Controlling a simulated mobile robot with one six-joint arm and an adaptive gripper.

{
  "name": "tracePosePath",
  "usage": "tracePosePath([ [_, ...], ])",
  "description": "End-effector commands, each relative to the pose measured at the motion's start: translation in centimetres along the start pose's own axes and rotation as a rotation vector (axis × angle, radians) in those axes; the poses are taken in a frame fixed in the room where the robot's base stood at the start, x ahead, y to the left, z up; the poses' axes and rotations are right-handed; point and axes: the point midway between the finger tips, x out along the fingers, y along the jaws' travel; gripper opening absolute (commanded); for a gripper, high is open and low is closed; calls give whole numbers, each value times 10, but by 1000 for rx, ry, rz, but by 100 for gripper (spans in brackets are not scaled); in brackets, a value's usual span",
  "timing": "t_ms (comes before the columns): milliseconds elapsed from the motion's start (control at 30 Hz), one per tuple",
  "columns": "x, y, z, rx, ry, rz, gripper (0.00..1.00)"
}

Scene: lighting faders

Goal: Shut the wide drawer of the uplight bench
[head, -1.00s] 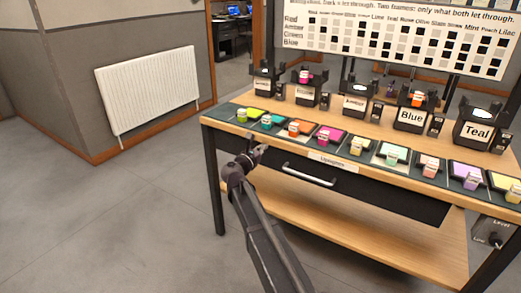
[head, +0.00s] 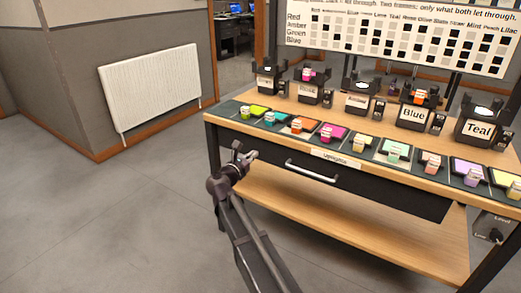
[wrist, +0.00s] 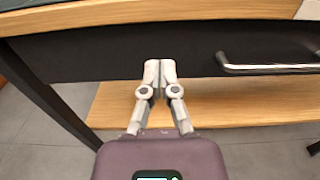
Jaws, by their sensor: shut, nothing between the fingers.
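The wide drawer (head: 345,182) of the uplight bench (head: 400,172) has a long black front under the wooden top, with a silver bar handle (head: 311,171). Its front looks close to the bench's front edge; I cannot tell whether a small gap remains. In the wrist view the black drawer front (wrist: 100,55) fills the upper part, with the handle (wrist: 268,65) at right. My gripper (head: 245,154) is shut and empty, in front of the left part of the drawer, left of the handle. Its fingertips (wrist: 160,64) overlap the drawer front; contact is unclear.
Labelled lamps, including Blue (head: 411,114) and Teal (head: 479,129), and a row of coloured gel frames (head: 332,132) stand on the bench top. A wooden lower shelf (head: 350,222) lies below. A white radiator (head: 150,88) hangs on the left wall. The floor at left is clear.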

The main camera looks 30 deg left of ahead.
Motion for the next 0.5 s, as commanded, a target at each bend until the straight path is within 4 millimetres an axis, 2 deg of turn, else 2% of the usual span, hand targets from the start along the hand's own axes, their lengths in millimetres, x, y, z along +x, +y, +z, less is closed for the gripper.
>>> tracePosePath([
  [33,-11,-2,0,0,0,1,0],
  [200,-34,-2,0,0,1,0,0],
  [500,-51,-1,0,0,1,-1,0],
])
